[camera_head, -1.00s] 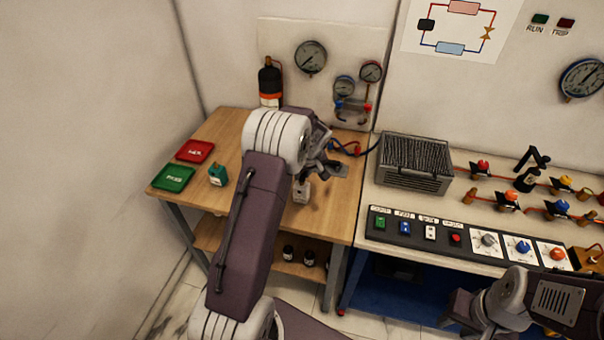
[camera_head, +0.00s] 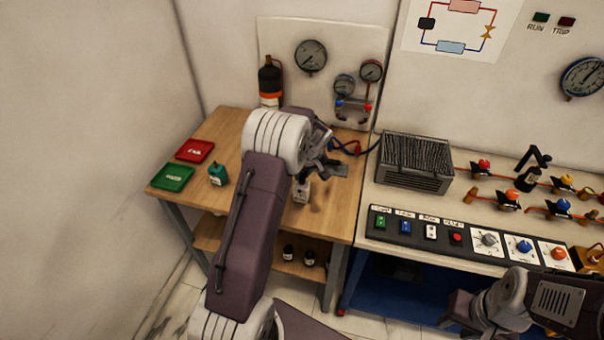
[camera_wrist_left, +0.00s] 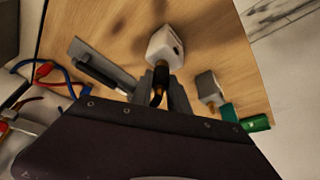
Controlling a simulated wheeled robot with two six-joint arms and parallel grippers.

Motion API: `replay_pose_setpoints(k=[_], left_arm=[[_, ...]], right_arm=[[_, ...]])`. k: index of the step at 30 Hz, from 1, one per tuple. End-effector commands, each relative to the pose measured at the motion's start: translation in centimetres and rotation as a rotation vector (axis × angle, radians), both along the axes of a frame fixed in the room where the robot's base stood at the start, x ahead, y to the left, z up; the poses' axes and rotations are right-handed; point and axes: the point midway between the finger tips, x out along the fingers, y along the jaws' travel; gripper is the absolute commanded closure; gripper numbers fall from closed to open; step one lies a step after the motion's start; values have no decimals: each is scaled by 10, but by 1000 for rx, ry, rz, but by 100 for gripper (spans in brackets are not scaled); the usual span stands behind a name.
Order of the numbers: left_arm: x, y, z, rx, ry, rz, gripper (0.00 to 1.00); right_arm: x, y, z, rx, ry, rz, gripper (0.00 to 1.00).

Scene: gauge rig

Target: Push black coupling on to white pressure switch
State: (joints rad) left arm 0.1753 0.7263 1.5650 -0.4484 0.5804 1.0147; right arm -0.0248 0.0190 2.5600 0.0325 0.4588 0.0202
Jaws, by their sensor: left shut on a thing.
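The white pressure switch (camera_wrist_left: 166,46) is a white block at the top middle of the left wrist view. In the head view it shows on the wooden table, just below my left gripper (camera_head: 308,176). In the left wrist view my left gripper (camera_wrist_left: 160,88) is shut on a small dark piece with a brass-coloured part, which I take as the black coupling (camera_wrist_left: 157,97). The held piece is close to the switch's near end; I cannot tell whether they touch. The fingers hide much of it.
A grey plate with a black bar (camera_wrist_left: 100,68) lies left of the switch. A grey block with a brass-coloured end (camera_wrist_left: 209,87) is to the right. A teal item (camera_head: 218,174), red tray (camera_head: 195,151) and green tray (camera_head: 173,178) are at the table's left.

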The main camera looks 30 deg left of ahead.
Motion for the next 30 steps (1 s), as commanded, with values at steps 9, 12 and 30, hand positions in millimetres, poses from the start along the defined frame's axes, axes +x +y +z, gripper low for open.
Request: replay_pose_setpoints(k=[9,12,30], left_arm=[[-1,0,0,0,3,1,65],[-1,0,0,-1,2,0,65],[-5,-7,22,1,-5,-1,39]], right_arm=[[0,0,0,0,0,0,64],[0,0,0,0,0,0,64],[0,0,-4,0,0,0,64]])
